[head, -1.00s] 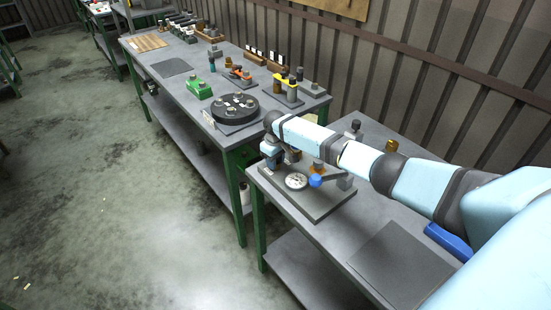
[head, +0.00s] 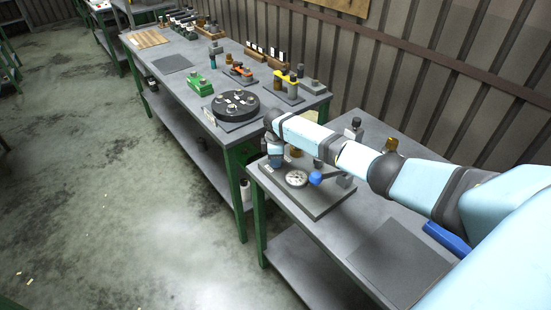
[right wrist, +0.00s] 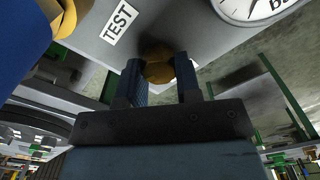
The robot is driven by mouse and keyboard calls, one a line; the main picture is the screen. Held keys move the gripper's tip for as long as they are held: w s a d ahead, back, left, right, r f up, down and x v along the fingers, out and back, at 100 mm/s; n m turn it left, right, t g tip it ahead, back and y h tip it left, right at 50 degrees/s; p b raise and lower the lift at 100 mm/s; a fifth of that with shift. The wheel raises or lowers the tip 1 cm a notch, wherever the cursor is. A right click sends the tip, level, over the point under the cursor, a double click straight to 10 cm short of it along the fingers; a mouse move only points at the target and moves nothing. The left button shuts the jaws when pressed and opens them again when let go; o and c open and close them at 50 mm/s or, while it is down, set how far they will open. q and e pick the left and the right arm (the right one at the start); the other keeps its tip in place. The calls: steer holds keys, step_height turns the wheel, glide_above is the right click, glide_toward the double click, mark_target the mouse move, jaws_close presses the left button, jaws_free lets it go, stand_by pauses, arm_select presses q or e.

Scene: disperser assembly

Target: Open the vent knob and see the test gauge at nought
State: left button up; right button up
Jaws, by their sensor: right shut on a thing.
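The test rig stands on a grey plate (head: 333,203) on the near bench. In the right wrist view, a brass knob (right wrist: 158,70) sits between the two blue-grey fingers of my right gripper (right wrist: 160,84), which is shut on it. A TEST label (right wrist: 119,22) is beside it on the grey body. The white round gauge (head: 296,178) lies face up on the rig; part of its dial (right wrist: 262,8) also shows in the right wrist view. Its reading is too small or cut off to tell. My right gripper (head: 275,160) is left of the gauge in the head view. My left gripper is not in view.
A blue ball-ended lever (head: 315,178) stands close right of the gauge. A dark mat (head: 400,262) and a blue object (head: 447,238) lie nearer on the bench. A far bench holds a round black fixture (head: 236,104) and a green part (head: 201,86).

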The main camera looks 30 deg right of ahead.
steer(key=shift+n, duration=0.4)
steer(key=o, duration=0.9)
step_height(320, 180, up, 14)
steer(key=shift+f+b, duration=0.1)
steer(key=shift+b, duration=0.35)
